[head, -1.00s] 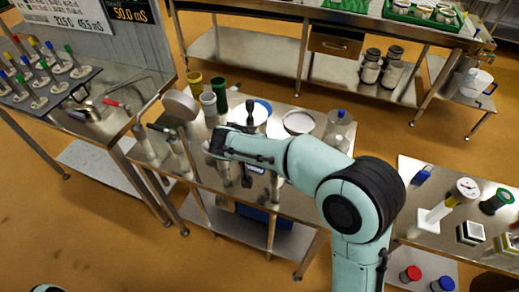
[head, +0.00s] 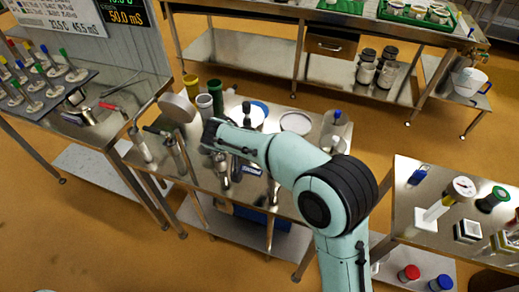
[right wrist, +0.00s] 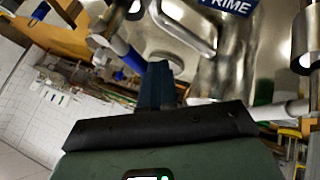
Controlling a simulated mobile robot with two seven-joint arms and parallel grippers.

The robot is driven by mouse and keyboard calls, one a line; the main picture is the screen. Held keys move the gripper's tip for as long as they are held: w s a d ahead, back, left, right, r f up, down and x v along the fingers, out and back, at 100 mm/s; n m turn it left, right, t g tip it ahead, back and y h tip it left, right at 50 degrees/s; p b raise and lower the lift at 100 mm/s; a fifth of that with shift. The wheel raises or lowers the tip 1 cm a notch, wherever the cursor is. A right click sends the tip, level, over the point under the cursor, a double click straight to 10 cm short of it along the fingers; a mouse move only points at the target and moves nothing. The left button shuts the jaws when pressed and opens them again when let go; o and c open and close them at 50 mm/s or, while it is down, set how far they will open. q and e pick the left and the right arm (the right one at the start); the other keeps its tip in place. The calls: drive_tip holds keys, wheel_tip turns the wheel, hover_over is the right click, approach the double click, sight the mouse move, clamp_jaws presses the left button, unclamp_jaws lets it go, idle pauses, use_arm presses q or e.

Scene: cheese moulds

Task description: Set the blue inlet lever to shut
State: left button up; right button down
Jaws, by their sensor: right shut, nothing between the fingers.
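A blue sleeve on a pale rod shows in the right wrist view (right wrist: 131,58); it looks like the blue lever, but I cannot be sure. It is left of my fingertips and appears apart from them. A steel body with a blue PRIME label (right wrist: 229,4) fills the upper right there; the label is small in the head view (head: 251,170). My right gripper (right wrist: 158,82) is shut and empty, close to this steelwork. In the head view, my right wrist hangs over the middle bench and hides part of the fittings; the lever cannot be made out there. My left gripper is out of view.
A right bench (head: 405,205) carries a gauge (head: 463,187). Orange floor lies open between benches.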

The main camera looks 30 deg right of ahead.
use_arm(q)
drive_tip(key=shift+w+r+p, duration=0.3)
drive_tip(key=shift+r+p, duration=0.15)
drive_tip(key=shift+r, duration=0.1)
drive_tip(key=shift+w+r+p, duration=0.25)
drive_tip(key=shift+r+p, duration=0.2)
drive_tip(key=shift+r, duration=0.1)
use_arm(e)
drive_tip(key=shift+s+d+m+g, duration=0.1)
drive_tip(key=shift+d+m+g, duration=0.7)
drive_tip(key=shift+m, duration=0.4)
drive_tip(key=shift+d+m+g, duration=0.6)
drive_tip(key=shift+m+g, duration=0.3)
drive_tip(key=shift+m, duration=0.3)
